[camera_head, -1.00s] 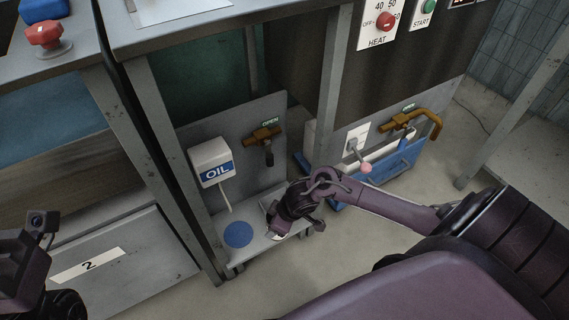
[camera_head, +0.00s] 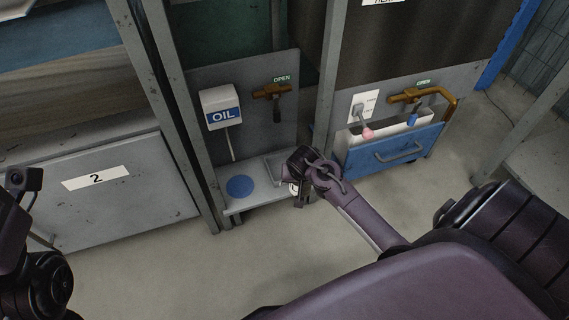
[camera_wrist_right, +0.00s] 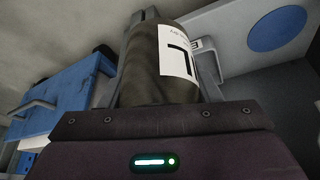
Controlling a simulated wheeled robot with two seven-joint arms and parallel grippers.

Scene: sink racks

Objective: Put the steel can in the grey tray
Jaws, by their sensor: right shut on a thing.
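My right gripper (camera_head: 296,182) is at the low grey shelf, over its right end in the head view. In the right wrist view, its fingers are shut on the steel can (camera_wrist_right: 162,65), a dark cylinder with a white label. In the head view, my gripper hides most of the can, and only a bit of the white label (camera_head: 294,188) shows. I cannot tell whether the can touches the shelf. Part of my left arm shows at the left edge; its fingertips are not clear.
A blue disc (camera_head: 240,187) marks the shelf left of the tray; it also shows in the wrist view (camera_wrist_right: 277,28). An OIL box (camera_head: 222,108) and a brown valve (camera_head: 270,92) are on the back panel. A blue bin (camera_head: 392,150) stands right, beyond a grey post.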

